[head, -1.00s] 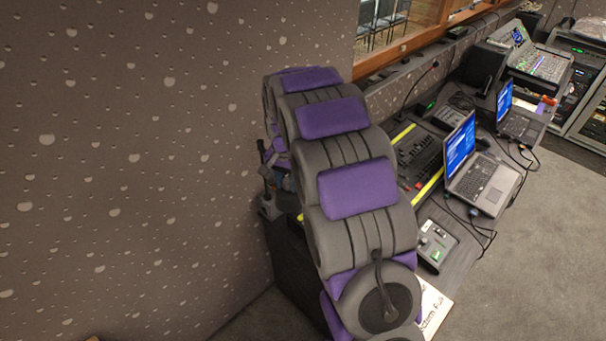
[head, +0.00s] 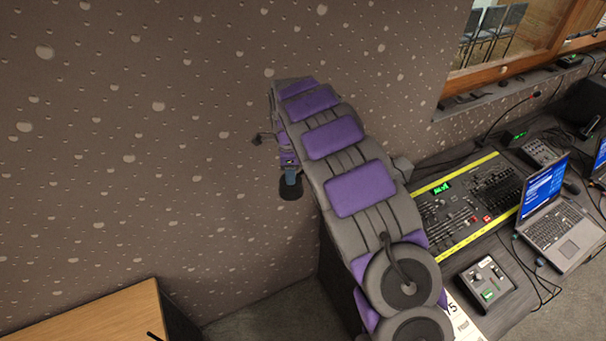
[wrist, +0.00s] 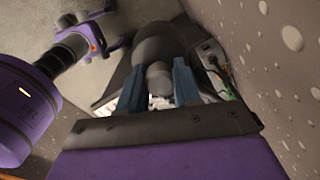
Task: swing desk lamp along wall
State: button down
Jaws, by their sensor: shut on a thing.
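In the wrist view, the two blue fingers of my gripper (wrist: 158,82) are closed around a rounded dark grey part of the desk lamp (wrist: 160,47). In the head view, my arm reaches toward the patterned wall, and my gripper (head: 290,174) shows partly below its far end. The dark lamp head (head: 291,190) hangs at the fingertips, in front of the wall and clear of the desk. The rest of the lamp is hidden behind my arm.
The lighting fader board (head: 468,203) with yellow edges lies on the desk, right of my arm. A laptop (head: 552,215) and a small control box (head: 487,283) are farther right. A wooden surface (head: 95,318) is at lower left. The wall (head: 130,120) is bare at left.

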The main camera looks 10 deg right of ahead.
jog(key=shift+w+a+m+p, duration=0.3)
jog(key=shift+w+a+m, duration=0.5)
jog(key=shift+w, duration=0.3)
jog(key=c, duration=0.8)
grip_release()
notch_tip(320, 180, up, 17)
jog(key=shift+w+a+r, duration=0.1)
jog(key=shift+a+r, duration=0.05)
